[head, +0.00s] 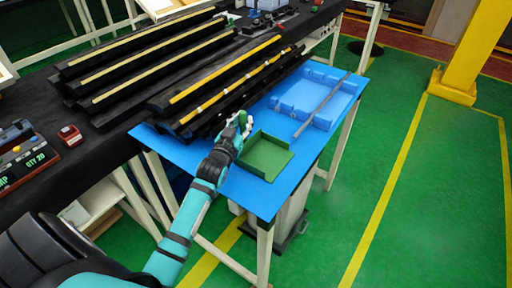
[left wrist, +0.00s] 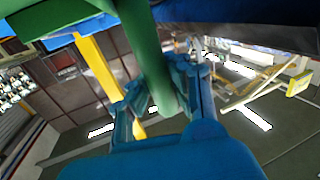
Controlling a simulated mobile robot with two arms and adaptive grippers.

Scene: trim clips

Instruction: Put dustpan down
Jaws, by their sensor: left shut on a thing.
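The green dustpan (head: 265,158) is over the near right part of the blue tabletop (head: 254,196), with its open tray facing up. I cannot tell whether it touches the surface. My left gripper (head: 241,124) is at the dustpan's back left corner. In the left wrist view, the blue fingers of my left gripper (left wrist: 165,98) are shut around the green handle (left wrist: 150,55) of the dustpan. Part of the pan's green body (left wrist: 60,22) shows at the top left of that view. My right gripper is not in view.
A light blue tray (head: 310,101) with a long grey bar across it lies behind the dustpan. Long black trim strips (head: 215,88) with yellow edges lie to the left. A small red device (head: 70,136) sits on the black bench. The tabletop's front corner is bare.

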